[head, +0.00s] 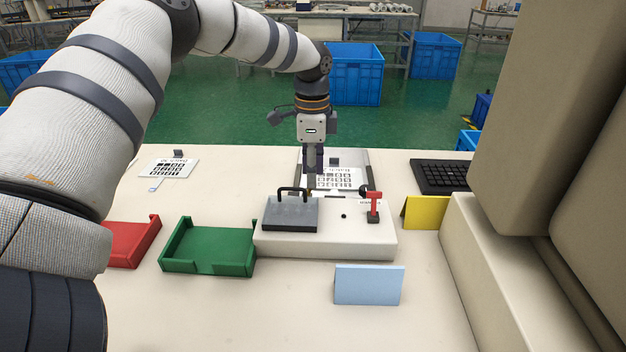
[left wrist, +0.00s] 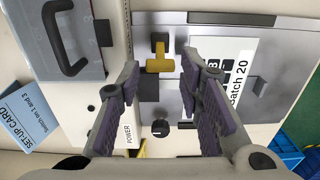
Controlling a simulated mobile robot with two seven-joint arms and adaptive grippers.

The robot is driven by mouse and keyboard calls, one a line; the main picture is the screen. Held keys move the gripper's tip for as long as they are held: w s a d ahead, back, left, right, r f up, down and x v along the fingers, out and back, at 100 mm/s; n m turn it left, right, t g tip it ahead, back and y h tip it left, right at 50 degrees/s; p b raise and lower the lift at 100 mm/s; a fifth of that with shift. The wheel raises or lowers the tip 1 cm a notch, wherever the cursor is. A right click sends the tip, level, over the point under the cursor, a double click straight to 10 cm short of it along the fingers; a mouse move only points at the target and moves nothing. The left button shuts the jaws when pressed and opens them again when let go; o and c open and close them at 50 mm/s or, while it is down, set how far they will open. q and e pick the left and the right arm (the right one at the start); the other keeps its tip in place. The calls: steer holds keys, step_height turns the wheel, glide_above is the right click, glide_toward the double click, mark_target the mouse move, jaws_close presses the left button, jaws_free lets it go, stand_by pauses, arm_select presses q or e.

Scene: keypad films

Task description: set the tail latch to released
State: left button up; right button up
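A yellow T-shaped latch (left wrist: 160,62) stands at the edge of the grey plate (left wrist: 270,95) in the left wrist view; no label on it is readable. A black round knob (left wrist: 160,128) sits farther down that edge. My left gripper (left wrist: 160,68) is open and empty. Its fingers appear on either side of the yellow latch; I cannot tell whether they touch it. In the head view, my left gripper (head: 313,182) points down at the back of the white fixture (head: 330,245) and hides much of the latch. My right gripper is not in view.
A grey block with a black handle (head: 290,214) and a red lever (head: 373,203) flank the work spot. Green (head: 205,268) and red (head: 122,250) trays stand left. A blue card (head: 368,285) stands in front. A large beige form fills the right side.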

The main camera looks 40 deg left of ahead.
mark_target(318, 181)
arm_select(q)
steer(key=shift+f, duration=1.45)
jaws_close()
steer(key=shift+w+d+f+g+y+b, duration=0.2)
steer(key=shift+g+y+b, duration=0.1)
steer(key=shift+g+y, duration=0.15)
steer(key=shift+w+d+f+g+y+b, duration=0.15)
steer(key=shift+d+g+y+b, duration=0.15)
steer(key=shift+y, duration=0.25)
steer(key=shift+a+r, duration=0.1)
steer(key=shift+r, duration=0.05)
jaws_free()
steer(key=v, duration=1.2)
steer(key=shift+w, duration=0.15)
